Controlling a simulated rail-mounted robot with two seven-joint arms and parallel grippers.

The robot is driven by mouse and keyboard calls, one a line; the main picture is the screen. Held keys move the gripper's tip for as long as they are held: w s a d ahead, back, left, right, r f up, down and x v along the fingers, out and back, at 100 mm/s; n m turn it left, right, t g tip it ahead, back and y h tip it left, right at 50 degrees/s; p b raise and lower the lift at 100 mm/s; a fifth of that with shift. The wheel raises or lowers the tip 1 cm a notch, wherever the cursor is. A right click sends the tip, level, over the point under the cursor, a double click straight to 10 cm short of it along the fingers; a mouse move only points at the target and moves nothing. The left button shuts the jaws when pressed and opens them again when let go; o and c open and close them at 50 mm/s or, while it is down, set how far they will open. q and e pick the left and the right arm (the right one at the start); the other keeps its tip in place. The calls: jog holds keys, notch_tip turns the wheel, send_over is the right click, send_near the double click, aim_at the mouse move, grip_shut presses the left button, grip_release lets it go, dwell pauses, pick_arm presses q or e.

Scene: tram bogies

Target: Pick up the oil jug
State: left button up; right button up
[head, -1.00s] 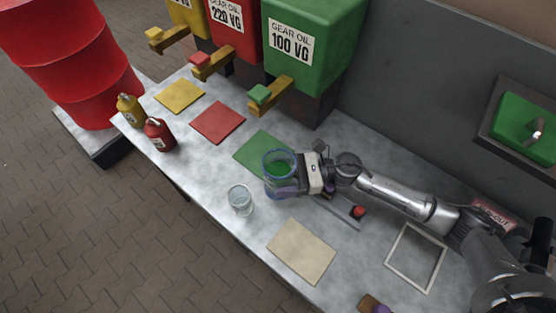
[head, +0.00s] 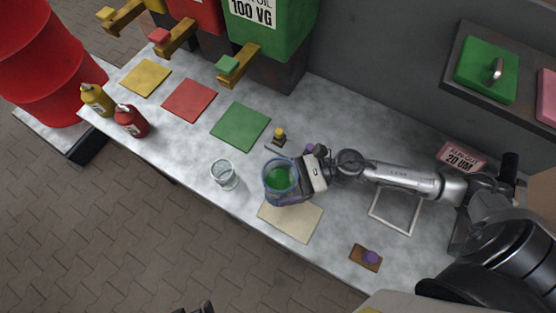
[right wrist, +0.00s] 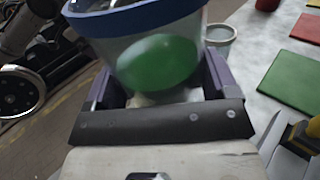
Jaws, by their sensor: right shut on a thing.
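The oil jug (head: 280,184) is a clear vessel with a blue rim and green oil inside. My right gripper (head: 298,183) is shut on it from the right. In the right wrist view the jug (right wrist: 155,60) sits between the two dark fingers of the gripper (right wrist: 160,88), upright or nearly so. In the head view it overlaps the upper left edge of the beige mat (head: 292,220); I cannot tell how high its base is. A dark sliver at the bottom edge looks like the tip of my left gripper (head: 195,308); its jaws are not clear.
A clear glass (head: 223,175) stands close left of the jug. Green (head: 240,127), red (head: 189,100) and yellow (head: 145,78) mats lie left under the oil dispensers. A red bottle (head: 131,120) and a yellow bottle (head: 97,100) stand far left. A white frame (head: 395,212) lies right.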

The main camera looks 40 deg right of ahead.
jog(key=shift+s+a, duration=0.1)
jog(key=shift+s, duration=1.15)
jog(key=shift+s+a, duration=0.1)
jog(key=shift+s, duration=0.65)
jog(key=shift+r, duration=0.15)
